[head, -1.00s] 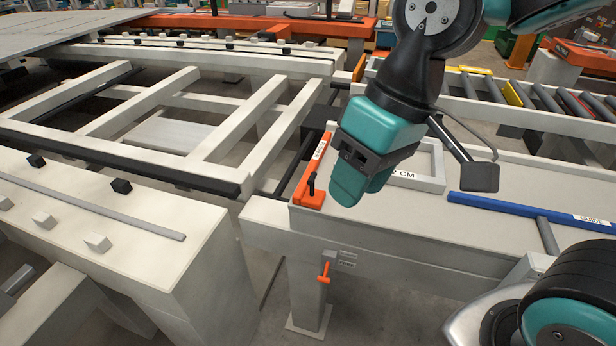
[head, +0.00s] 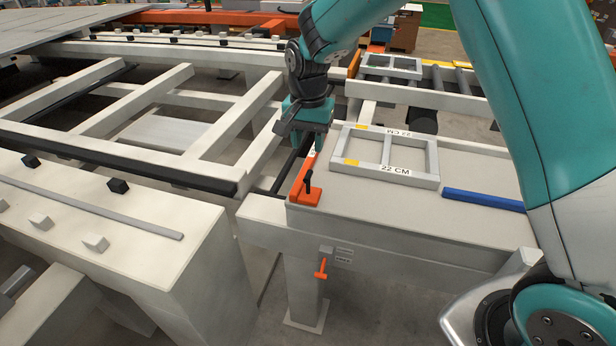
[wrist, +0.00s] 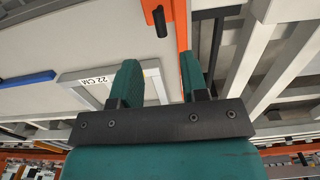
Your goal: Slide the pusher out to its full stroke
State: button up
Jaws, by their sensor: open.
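The pusher appears to be the orange bar (head: 302,187) along the left edge of the grey bench top, with a black upright handle (head: 308,181) near its front end. In the wrist view the bar (wrist: 182,25) runs past my right finger, and the handle (wrist: 159,22) stands clear of both fingers. My gripper (head: 316,150) hangs over the bar's far part, fingers down and partly hidden by its own body. In the wrist view my gripper (wrist: 158,72) is open, with nothing held between the fingers. Whether a finger touches the bar I cannot tell.
A grey frame marked 22 CM (head: 390,160) lies on the bench to the right. An orange lever (head: 321,268) sticks out below the bench front. A pale slatted frame (head: 150,120) stands left.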

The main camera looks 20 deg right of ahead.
aim_at(308, 174)
notch_tip(308, 174, down, 11)
jog(key=shift+f+p, duration=0.1)
jog(key=shift+p, duration=0.35)
grip_shut()
